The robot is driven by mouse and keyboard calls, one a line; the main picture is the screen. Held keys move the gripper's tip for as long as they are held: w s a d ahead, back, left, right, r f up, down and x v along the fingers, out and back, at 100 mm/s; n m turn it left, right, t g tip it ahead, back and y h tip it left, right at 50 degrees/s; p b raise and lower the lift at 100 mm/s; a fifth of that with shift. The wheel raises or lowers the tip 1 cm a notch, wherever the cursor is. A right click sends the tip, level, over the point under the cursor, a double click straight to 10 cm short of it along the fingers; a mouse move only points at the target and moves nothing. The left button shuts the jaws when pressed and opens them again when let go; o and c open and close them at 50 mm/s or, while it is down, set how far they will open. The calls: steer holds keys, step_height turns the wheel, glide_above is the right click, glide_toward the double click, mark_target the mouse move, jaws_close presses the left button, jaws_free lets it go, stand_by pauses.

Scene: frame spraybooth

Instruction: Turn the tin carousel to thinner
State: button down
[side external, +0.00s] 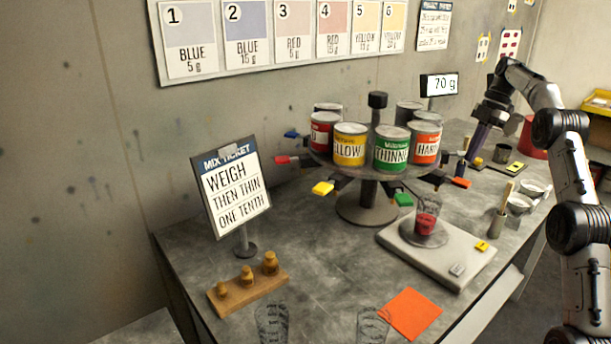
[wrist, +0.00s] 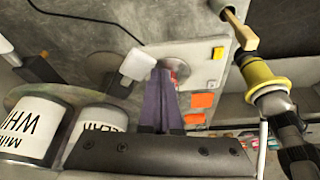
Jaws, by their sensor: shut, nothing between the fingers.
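The tin carousel (side external: 368,205) stands mid-table on a round base with a dark knob on its post. Its green thinner tin (side external: 391,150) faces the side camera, between a yellow tin (side external: 350,146) and an orange-labelled tin (side external: 425,143). A green tab (side external: 403,199) sticks out below the thinner tin. My gripper (side external: 472,155) is shut and empty, pointing down right of the carousel. In the wrist view its closed fingers (wrist: 161,75) are beside a white tab (wrist: 137,64). A white-labelled tin (wrist: 30,128) and another beside it are at left. Contact with the tab is unclear.
A scale (side external: 440,250) holds a glass of red liquid (side external: 428,218) in front of the carousel. A display (side external: 439,85) reads 70 g. The mix ticket (side external: 235,190) and brass weights (side external: 247,287) stand left. Cups and a brush pot (side external: 498,222) crowd the right side.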

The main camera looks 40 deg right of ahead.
steer(key=shift+w+d, duration=0.5)
steer(key=shift+d, duration=0.05)
stand_by(0.6)
